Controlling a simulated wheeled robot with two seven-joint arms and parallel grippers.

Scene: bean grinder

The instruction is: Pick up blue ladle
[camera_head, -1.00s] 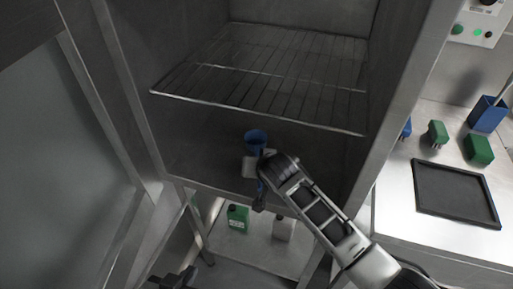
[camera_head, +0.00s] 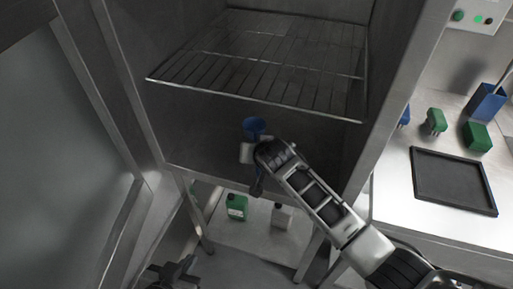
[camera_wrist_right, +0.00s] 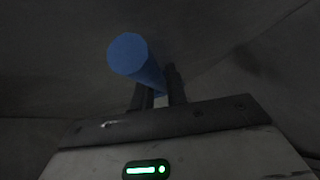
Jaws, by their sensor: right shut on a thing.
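The blue ladle (camera_head: 255,126) is inside the metal cabinet, below the wire rack, with its round end up and a thinner blue part running down behind my right arm. In the right wrist view, the blue ladle (camera_wrist_right: 135,60) shows as a blue cylinder between the two dark fingers of my right gripper (camera_wrist_right: 156,90), which is shut on it. In the head view, my right wrist hides much of the ladle and the fingers. My left gripper (camera_head: 172,273) is dark and low at the bottom edge, away from the ladle; its opening is unclear.
The wire rack (camera_head: 260,60) spans the cabinet above the ladle. A green canister (camera_head: 237,208) and a pale container (camera_head: 281,217) stand on a low shelf beneath. At right, a counter holds a black tray (camera_head: 452,181), green brushes (camera_head: 477,136) and a blue container (camera_head: 487,102).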

